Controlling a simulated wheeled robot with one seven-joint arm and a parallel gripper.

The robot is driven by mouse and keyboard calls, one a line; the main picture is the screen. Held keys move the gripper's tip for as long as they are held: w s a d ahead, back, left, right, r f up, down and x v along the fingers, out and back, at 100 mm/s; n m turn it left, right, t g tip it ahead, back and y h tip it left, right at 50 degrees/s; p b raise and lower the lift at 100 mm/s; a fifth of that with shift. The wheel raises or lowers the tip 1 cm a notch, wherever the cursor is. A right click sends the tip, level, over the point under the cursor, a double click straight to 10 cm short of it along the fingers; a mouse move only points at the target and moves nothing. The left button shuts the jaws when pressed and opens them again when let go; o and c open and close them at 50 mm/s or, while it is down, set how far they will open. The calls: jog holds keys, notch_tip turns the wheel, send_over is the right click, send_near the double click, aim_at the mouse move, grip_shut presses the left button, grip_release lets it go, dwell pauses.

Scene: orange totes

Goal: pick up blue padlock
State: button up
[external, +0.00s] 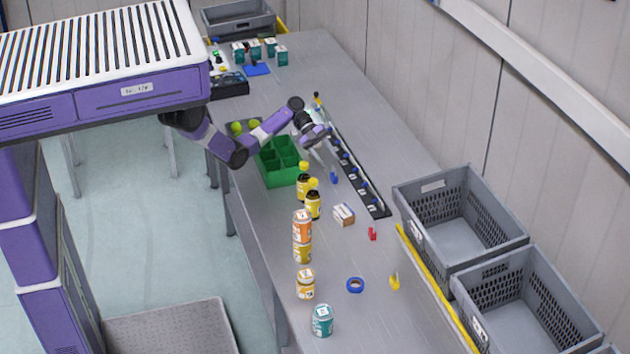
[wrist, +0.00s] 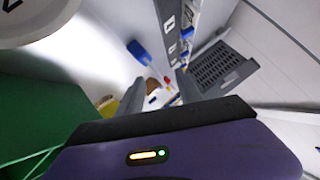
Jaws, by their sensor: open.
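The blue padlock (external: 334,178) appears as a small blue item on the grey table, between the green divided bin and the dark strip. It looks like the blue piece with a thin pale part in the wrist view (wrist: 138,50). My gripper (external: 325,158) is above the table, just behind the padlock and apart from it. In the wrist view my gripper (wrist: 160,92) shows two grey fingers spread apart with nothing held between them. The padlock's fine shape is too small to tell.
The green bin (external: 279,182) stands left of my gripper. A dark strip with several blue-topped items (external: 378,209) runs along the right. Yellow bottles (external: 313,205), a small box (external: 344,215) and a red item (external: 372,234) stand nearer. Grey crates (external: 408,211) line the right side.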

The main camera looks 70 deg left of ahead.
aim_at(333, 175)
jog(key=shift+p+x, duration=0.7)
jog(key=shift+x, duration=1.3)
jog(key=shift+s, duration=0.2)
grip_shut()
